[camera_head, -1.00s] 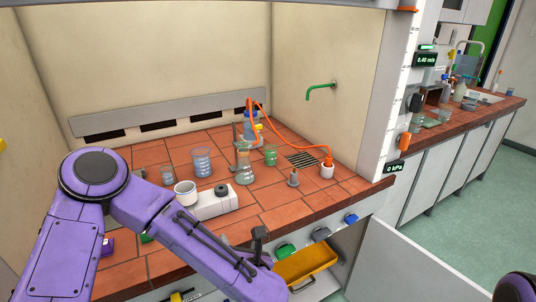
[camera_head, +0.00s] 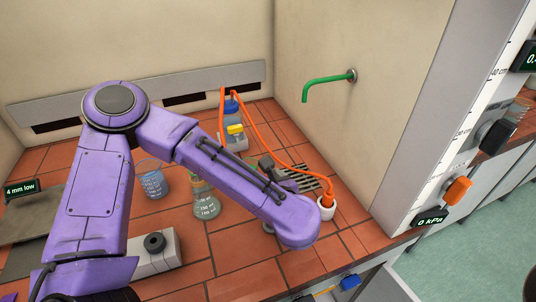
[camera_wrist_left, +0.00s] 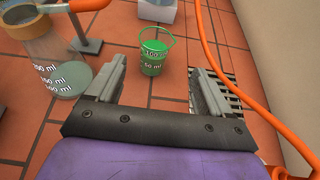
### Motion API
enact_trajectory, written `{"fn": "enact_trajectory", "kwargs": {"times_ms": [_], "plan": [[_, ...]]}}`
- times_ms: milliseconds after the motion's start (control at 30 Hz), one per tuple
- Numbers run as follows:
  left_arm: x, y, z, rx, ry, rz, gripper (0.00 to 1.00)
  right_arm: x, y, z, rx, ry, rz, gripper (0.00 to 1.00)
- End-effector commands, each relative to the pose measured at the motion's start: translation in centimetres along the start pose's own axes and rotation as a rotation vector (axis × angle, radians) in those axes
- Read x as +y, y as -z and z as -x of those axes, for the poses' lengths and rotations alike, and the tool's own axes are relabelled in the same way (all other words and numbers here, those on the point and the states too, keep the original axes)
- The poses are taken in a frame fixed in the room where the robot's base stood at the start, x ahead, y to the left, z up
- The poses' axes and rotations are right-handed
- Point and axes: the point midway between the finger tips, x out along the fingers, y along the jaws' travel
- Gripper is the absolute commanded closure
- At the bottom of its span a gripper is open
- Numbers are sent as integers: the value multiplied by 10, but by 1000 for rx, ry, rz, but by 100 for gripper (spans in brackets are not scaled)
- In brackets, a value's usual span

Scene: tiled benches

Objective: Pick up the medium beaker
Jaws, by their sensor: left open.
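A small green-tinted beaker (camera_wrist_left: 153,56) marked 100 ml and 50 ml stands upright on the tiles in the left wrist view. My left gripper (camera_wrist_left: 158,70) is open, with one finger on each side of the line to this beaker. The beaker stands around and just beyond the fingertips, and I see no contact. A larger blue-tinted beaker (camera_head: 153,182) stands to the left in the head view. My right gripper is not in view.
A conical flask (camera_head: 206,203) with pale liquid stands close left of my forearm; it also shows in the wrist view (camera_wrist_left: 62,72). An orange hose (camera_head: 283,150) curves past on the right to a white cup (camera_head: 326,207). A drain grille (camera_wrist_left: 225,103) lies beside the right finger.

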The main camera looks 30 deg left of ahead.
Motion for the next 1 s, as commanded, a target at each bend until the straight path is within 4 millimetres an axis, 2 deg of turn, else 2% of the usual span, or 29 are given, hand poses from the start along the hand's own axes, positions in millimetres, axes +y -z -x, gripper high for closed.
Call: {"fn": "enact_trajectory", "kwargs": {"times_ms": [67,167,400,533,667,733,833,1000], "plan": [[3,-1,1,-1,0,4,19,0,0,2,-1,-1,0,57],[8,-4,-10,-1,-4,10,19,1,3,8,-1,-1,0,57],[5,-3,-57,-1,0,6,19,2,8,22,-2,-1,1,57],[1,-4,-74,1,0,2,19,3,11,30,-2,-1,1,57],[3,-6,-100,3,-4,-1,19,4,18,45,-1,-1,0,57],[2,-3,-112,3,-3,-1,19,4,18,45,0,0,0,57],[2,-2,-120,1,0,-1,19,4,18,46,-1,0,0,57],[1,-1,-121,0,4,-1,19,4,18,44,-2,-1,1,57]]}}
